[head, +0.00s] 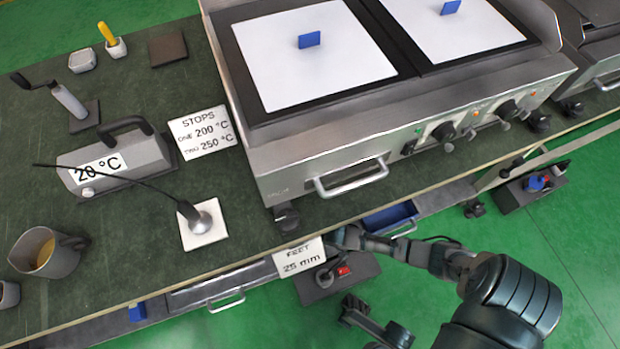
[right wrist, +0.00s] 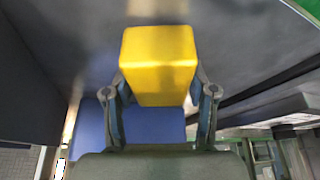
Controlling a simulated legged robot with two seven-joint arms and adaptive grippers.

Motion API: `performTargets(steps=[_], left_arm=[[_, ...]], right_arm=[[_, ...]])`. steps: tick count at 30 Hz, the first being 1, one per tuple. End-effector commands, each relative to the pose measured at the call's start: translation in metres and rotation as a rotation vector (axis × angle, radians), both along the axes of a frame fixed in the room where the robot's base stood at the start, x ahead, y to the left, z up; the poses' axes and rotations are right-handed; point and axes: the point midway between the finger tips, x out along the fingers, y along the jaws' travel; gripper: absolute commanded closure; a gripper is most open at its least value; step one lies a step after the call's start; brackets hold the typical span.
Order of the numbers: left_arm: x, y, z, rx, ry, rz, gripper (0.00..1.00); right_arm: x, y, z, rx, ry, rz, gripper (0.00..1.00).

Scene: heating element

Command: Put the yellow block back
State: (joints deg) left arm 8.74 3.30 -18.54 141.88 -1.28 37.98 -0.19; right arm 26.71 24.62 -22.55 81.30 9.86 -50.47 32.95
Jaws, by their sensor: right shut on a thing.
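The yellow block (right wrist: 160,62) is held between the two fingers of my right gripper (right wrist: 162,95) in the right wrist view. A blue surface (right wrist: 150,126), apparently the inside of a drawer, lies behind and below it. In the head view my right gripper (head: 345,238) reaches in at the front edge of the table, beside the "FEET 25 mm" sign. The block is hidden there. An open blue drawer (head: 390,216) shows just right of this gripper, under the griddle. Dark jointed parts at the bottom of the head view may be my left gripper (head: 375,322); its opening is unclear.
The griddle (head: 340,165) with white plates stands above the drawer. A "FEET 25 mm" sign (head: 300,258) hangs at the table edge. A red-button box (head: 338,276) is below it. A probe on a white base (head: 203,225), a mug (head: 47,252) and a weight (head: 118,165) stand at left.

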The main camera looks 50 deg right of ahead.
Motion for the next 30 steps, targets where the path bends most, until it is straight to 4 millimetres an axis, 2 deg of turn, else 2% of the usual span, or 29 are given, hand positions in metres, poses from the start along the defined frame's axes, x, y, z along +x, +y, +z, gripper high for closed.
performTargets(steps=[1,2,12,13,15,16,26,28,30], left_arm=[[0.001,-0.001,-0.003,0.0,-0.003,0.0,0.67],[0.001,-0.001,-0.001,0.0,-0.007,0.0,0.67],[0.002,-0.001,0.0,0.001,-0.01,-0.001,0.67],[0.004,-0.001,0.0,0.001,-0.011,-0.001,0.67],[0.004,-0.001,0.0,0.0,-0.01,0.0,0.67],[0.004,-0.001,0.0,0.0,-0.01,0.0,0.67],[0.003,-0.001,0.002,0.0,-0.011,0.0,0.67],[0.002,-0.001,0.008,-0.001,-0.022,0.0,0.67],[-0.001,0.0,0.005,0.0,0.006,0.0,0.67]], right_arm=[[-0.001,0.0,-0.007,0.0,0.003,0.0,0.81],[0.0,0.0,-0.007,0.0,0.0,0.0,0.87],[0.002,0.0,-0.006,0.001,-0.004,-0.001,0.87],[0.001,0.0,-0.007,0.001,-0.004,-0.001,0.41],[0.002,0.0,-0.006,0.0,-0.005,0.0,0.23],[0.002,0.0,-0.006,0.0,-0.005,0.0,0.18],[0.002,0.0,-0.004,0.0,-0.005,0.0,0.18],[0.001,0.0,0.003,0.0,-0.007,0.0,0.18],[0.0,0.001,0.014,0.0,-0.011,0.001,0.18]])
